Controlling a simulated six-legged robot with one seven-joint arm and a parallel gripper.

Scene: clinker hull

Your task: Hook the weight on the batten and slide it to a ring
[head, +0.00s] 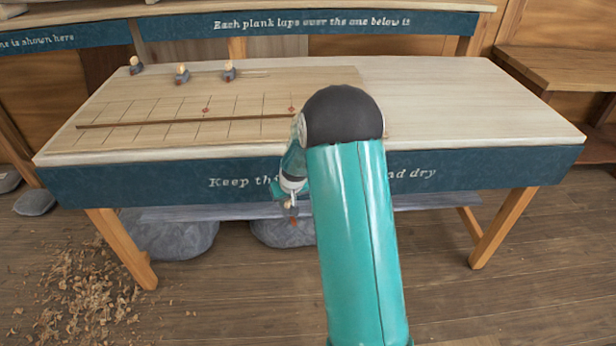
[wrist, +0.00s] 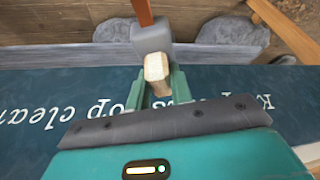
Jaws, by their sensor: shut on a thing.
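My gripper (head: 289,196) hangs in front of the bench's front edge, below the top, and is shut on a weight. In the wrist view the green fingers (wrist: 160,88) close on the weight's pale wooden knob; its grey body (wrist: 153,36) lies beyond. A reddish-brown strip (wrist: 140,10) extends from it. Three similar weights stand at the back left of the bench: left (head: 136,67), middle (head: 182,75) and right (head: 229,72). The thin dark batten (head: 180,121) lies across a gridded board. Small red marks, perhaps rings, show at the middle (head: 206,110) and right (head: 291,109). My arm hides the batten's right end.
The bench's right half (head: 460,100) is bare. A dark blue lettered board (head: 500,165) runs along its front. Grey lumps (head: 175,236) lie underneath, and wood shavings (head: 85,290) cover the floor at left. Another wooden bench (head: 560,70) stands at right.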

